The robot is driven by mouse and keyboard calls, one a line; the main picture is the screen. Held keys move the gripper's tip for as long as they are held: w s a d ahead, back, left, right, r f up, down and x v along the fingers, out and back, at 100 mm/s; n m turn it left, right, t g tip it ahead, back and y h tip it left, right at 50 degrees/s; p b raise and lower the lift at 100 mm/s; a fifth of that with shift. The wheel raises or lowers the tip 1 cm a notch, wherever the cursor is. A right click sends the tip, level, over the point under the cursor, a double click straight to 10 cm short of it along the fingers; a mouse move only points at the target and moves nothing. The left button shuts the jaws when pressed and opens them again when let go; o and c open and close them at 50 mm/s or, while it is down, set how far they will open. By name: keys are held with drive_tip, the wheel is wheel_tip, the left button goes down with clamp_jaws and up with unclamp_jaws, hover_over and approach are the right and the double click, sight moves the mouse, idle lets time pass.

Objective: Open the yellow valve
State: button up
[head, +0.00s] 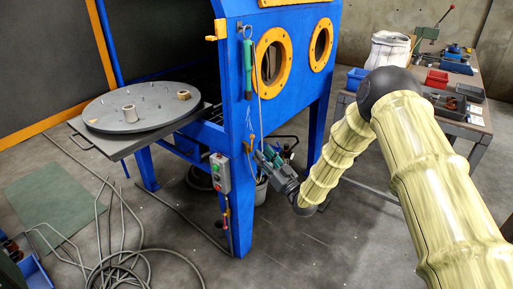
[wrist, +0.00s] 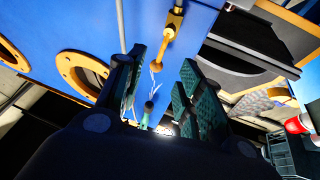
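The yellow valve (wrist: 166,45) is on the blue cabinet's panel in the wrist view, a slim yellow handle with rounded ends. In the head view the valve (head: 249,146) is small, low on the cabinet's front, just left of my gripper. My gripper (head: 262,157) is close to the panel there. In the wrist view its two dark green fingers (wrist: 160,75) are spread apart with nothing gripped. The valve shows between and beyond the fingertips, apparently not touched. The exact gap to it cannot be told.
The blue cabinet (head: 285,103) has round yellow-rimmed ports. A grey control box (head: 220,173) is left of my gripper; its red button (wrist: 298,124) shows in the wrist view. A green-handled tool (head: 247,68) hangs above. A turntable (head: 140,107) stands left; hoses lie on the floor.

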drive_tip(key=shift+v, duration=2.15)
